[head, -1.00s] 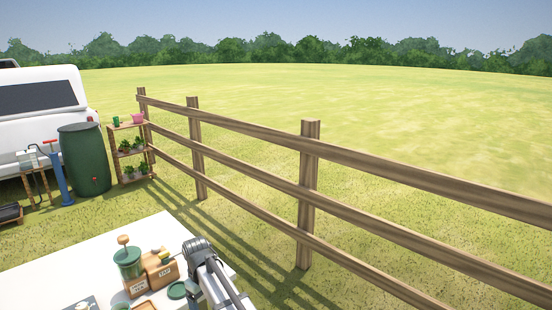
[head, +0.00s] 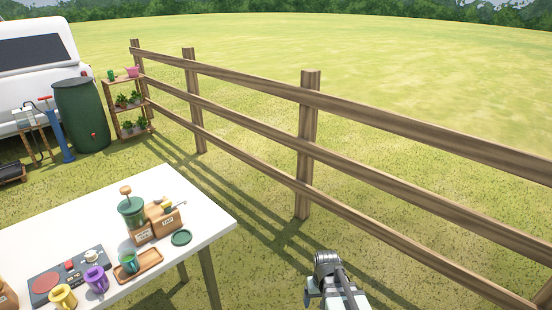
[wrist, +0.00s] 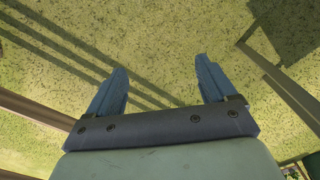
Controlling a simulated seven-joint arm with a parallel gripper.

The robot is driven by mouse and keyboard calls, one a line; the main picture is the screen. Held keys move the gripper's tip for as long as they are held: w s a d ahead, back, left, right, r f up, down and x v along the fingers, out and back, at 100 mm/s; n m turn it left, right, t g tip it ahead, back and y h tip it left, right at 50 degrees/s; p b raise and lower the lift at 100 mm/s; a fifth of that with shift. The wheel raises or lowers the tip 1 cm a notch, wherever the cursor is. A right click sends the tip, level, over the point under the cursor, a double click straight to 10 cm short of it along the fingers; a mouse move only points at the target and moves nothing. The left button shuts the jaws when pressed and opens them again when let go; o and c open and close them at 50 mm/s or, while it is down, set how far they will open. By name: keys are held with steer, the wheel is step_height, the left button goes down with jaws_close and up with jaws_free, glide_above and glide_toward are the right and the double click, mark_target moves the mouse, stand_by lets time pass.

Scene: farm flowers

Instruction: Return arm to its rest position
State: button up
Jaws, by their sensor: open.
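My gripper (wrist: 160,88) shows in the wrist view with its two blue fingers spread apart and nothing between them. Grass lies below it. In the head view part of my arm shows at the bottom, right of the white table (head: 205,215) and clear of it; the fingers cannot be made out there.
On the table are a green canister (head: 131,210), a wooden box (head: 158,228), a green cup on a wooden tray (head: 150,262), a purple mug (head: 97,280), a yellow mug (head: 63,297) and a dark board (head: 45,284). A wooden fence (head: 308,150) runs beyond. Open grass lies between.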

steer(key=s+f+g, duration=0.2)
steer(key=s+f, duration=0.5)
steer(key=s, duration=0.3)
steer(key=s+d+f+g, duration=0.1)
steer(key=s+f+g, duration=0.1)
steer(key=s+f, duration=0.5)
steer(key=s+d+f+g, duration=0.1)
steer(key=s+f, duration=0.6)
steer(key=s, duration=0.7)
steer(key=shift+d+m+g, duration=0.15)
steer(key=shift+m+g, duration=0.25)
steer(key=shift+g, duration=0.4)
steer(key=shift+s, duration=0.1)
